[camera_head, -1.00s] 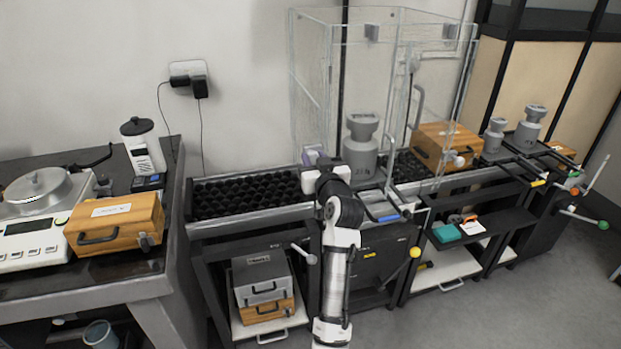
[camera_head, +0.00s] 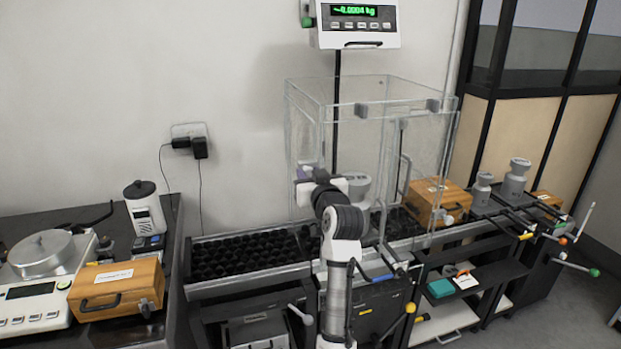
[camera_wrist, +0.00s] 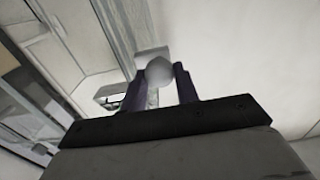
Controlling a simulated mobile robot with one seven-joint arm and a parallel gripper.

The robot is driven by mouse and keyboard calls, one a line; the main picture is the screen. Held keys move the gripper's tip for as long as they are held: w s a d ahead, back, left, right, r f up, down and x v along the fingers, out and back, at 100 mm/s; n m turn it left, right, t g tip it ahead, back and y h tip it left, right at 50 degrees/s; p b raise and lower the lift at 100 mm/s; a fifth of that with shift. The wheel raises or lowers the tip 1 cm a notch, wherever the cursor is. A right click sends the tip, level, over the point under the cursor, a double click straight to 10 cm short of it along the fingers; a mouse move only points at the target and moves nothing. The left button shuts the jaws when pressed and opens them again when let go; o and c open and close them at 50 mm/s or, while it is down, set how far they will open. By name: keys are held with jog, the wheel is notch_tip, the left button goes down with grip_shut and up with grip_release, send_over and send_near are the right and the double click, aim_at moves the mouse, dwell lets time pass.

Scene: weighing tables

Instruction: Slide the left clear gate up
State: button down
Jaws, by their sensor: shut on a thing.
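A clear box with thin pale edges stands around a grey weight (camera_head: 354,186) on the bench. Its left clear gate (camera_head: 303,125) is the see-through panel on the left side; its lower edge is hard to make out. My gripper (camera_head: 307,176) is at the lower left side of the box, level with the weight's top. In the wrist view my gripper's dark fingers (camera_wrist: 158,84) are shut on a round pale knob (camera_wrist: 158,70) fixed to a light block on the panel. My arm hides part of the box's lower front and the weight.
A scale display (camera_head: 358,24) hangs on a post behind the box. A black roller bed (camera_head: 240,258) runs left of the box. A wooden case (camera_head: 437,203) stands at its right. A yellow-knobbed lever (camera_head: 410,308) sticks out in front.

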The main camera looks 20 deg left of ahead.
jog(key=shift+r, duration=0.4)
jog(key=c, duration=1.5)
grip_release()
jog(key=o, duration=0.4)
jog(key=shift+f, duration=0.15)
jog(key=b+v, duration=0.4)
jog(key=v, duration=0.9)
jog(key=shift+s+d, duration=0.3)
